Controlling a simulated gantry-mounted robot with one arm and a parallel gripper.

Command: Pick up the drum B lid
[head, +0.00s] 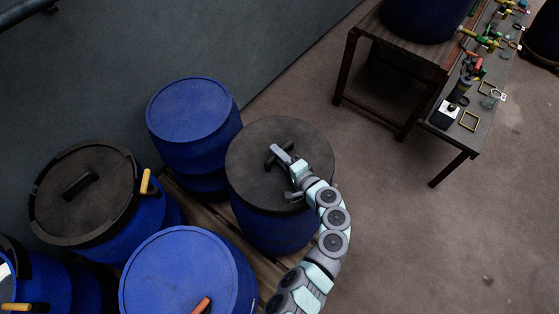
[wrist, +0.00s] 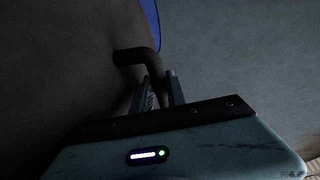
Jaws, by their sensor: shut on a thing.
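A round black lid (head: 258,168) sits on a blue drum (head: 270,230) in the middle of the head view. I see no readable letter on it. My gripper (head: 285,157) reaches over the lid from the lower right and is shut on its dark handle (head: 272,154). In the wrist view the bent dark handle (wrist: 140,56) runs down between the two fingers of my gripper (wrist: 160,80), with the dark lid surface (wrist: 60,65) behind. The fingers and wrist hide part of the handle. Whether the lid is clear of the drum rim cannot be told.
A second black-lidded drum (head: 90,225) with a yellow clamp lever (head: 146,182) stands left. Blue-lidded drums stand behind (head: 190,112) and in front (head: 180,275), close to the held lid. A wooden table (head: 410,62) and bench with tools are upper right. Open floor lies right.

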